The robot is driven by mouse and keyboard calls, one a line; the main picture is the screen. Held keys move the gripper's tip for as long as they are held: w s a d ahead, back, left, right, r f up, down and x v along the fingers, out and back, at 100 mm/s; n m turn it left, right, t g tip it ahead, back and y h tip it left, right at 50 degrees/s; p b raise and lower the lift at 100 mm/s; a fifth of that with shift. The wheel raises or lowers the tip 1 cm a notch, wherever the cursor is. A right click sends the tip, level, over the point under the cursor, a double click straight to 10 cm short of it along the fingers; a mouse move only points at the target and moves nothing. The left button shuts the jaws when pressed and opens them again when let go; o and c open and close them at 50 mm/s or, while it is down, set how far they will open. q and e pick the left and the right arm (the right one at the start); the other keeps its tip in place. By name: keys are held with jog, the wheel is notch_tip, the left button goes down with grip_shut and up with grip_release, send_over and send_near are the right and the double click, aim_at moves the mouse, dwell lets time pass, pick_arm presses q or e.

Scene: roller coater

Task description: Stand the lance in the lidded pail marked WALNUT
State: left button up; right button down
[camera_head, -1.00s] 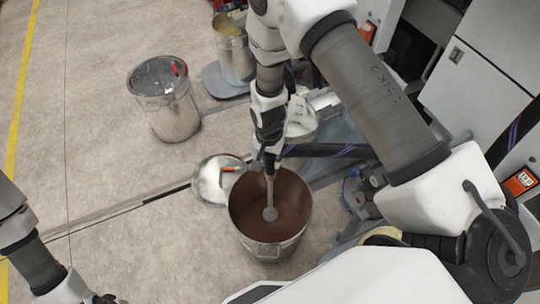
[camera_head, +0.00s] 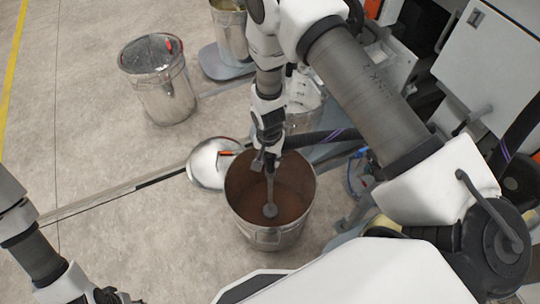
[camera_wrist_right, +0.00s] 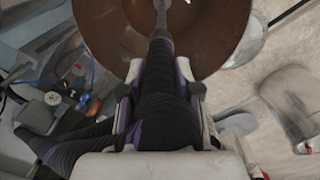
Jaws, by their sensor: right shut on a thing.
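My right gripper (camera_head: 268,160) is shut on the lance (camera_head: 270,190), a thin grey rod with a rounded foot. The lance hangs nearly upright inside an open metal pail (camera_head: 268,236) with brown contents. I cannot tell whether its foot touches them. A closed pail with a red-handled lid (camera_head: 160,85) stands at upper left. No WALNUT marking is readable. My left gripper (camera_head: 108,296) is cut off at the bottom edge; its jaws are unclear.
A loose round lid (camera_head: 212,163) with a red handle lies by the open pail's left. Another metal pail (camera_head: 232,32) stands on a grey base at the top. A machine with white cabinets (camera_head: 490,60) fills the right. The floor at left is clear.

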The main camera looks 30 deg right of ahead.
aim_at(270, 176)
notch_tip(270, 176, down, 9)
jog(key=b, duration=0.7)
jog(key=shift+f, duration=0.1)
jog(key=shift+f+b, duration=1.05)
jog(key=shift+f, duration=0.1)
jog(key=c, duration=0.7)
grip_release()
jog(key=shift+r, duration=0.1)
notch_tip(270, 176, up, 12)
jog(key=shift+a, duration=0.15)
